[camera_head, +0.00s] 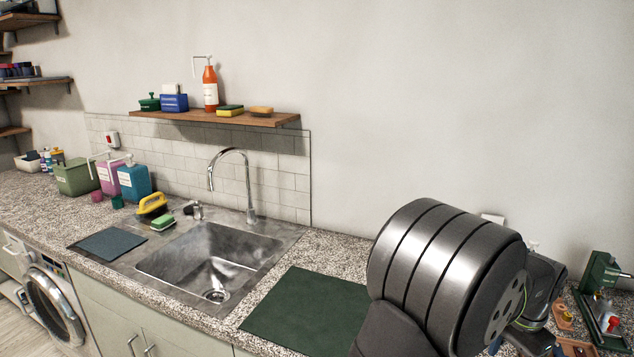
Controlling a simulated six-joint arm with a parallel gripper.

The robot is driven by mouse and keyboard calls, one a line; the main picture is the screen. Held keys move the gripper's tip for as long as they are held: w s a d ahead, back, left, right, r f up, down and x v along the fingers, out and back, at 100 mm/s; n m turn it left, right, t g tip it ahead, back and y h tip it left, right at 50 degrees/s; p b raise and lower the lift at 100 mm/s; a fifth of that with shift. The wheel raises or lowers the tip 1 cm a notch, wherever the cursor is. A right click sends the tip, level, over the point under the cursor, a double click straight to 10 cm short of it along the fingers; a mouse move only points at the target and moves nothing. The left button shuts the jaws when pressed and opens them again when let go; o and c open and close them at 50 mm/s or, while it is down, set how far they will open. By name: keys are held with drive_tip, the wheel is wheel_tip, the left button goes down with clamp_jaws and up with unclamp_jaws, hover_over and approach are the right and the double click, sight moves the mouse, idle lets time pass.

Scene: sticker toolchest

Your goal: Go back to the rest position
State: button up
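My arm fills the lower right of the head view, with a large ribbed grey metal link nearest the camera. Darker parts of the arm show behind it at the right. I cannot make out my gripper or its fingertips; the big link hides what lies behind it. No held object can be seen.
A dark green mat (307,311) lies on the speckled counter (322,253), left of my arm, and is bare. A sink (208,262) with a tall tap (248,190) is further left. A green-based device (603,300) stands at the far right, close to the arm.

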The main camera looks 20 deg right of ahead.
wheel_tip(320, 180, up, 6)
wheel_tip(320, 180, down, 12)
drive_tip(key=shift+f, duration=0.1)
wheel_tip(320, 180, up, 4)
drive_tip(key=shift+f, duration=0.15)
drive_tip(key=s+a+r, duration=0.3)
drive_tip(key=s+r, duration=0.4)
drive_tip(key=s, duration=0.4)
drive_tip(key=w+a+f+n, duration=0.1)
drive_tip(key=w+a, duration=0.3)
drive_tip(key=w, duration=0.7)
drive_tip(key=w+a+f+n, duration=0.1)
drive_tip(key=w+a+n, duration=0.2)
drive_tip(key=w, duration=0.8)
drive_tip(key=w+a+f+n, duration=0.1)
drive_tip(key=w+a, duration=0.4)
drive_tip(key=w, duration=0.6)
drive_tip(key=shift+a+f+n, duration=0.15)
drive_tip(key=shift+a+n, duration=0.05)
drive_tip(key=shift+n, duration=0.6)
drive_tip(key=w+a, duration=0.2)
drive_tip(key=a, duration=0.1)
drive_tip(key=w+a+n, duration=0.1)
drive_tip(key=w+a, duration=0.2)
drive_tip(key=w+a+f+n, duration=0.1)
drive_tip(key=w+a, duration=0.2)
drive_tip(key=shift+w, duration=0.15)
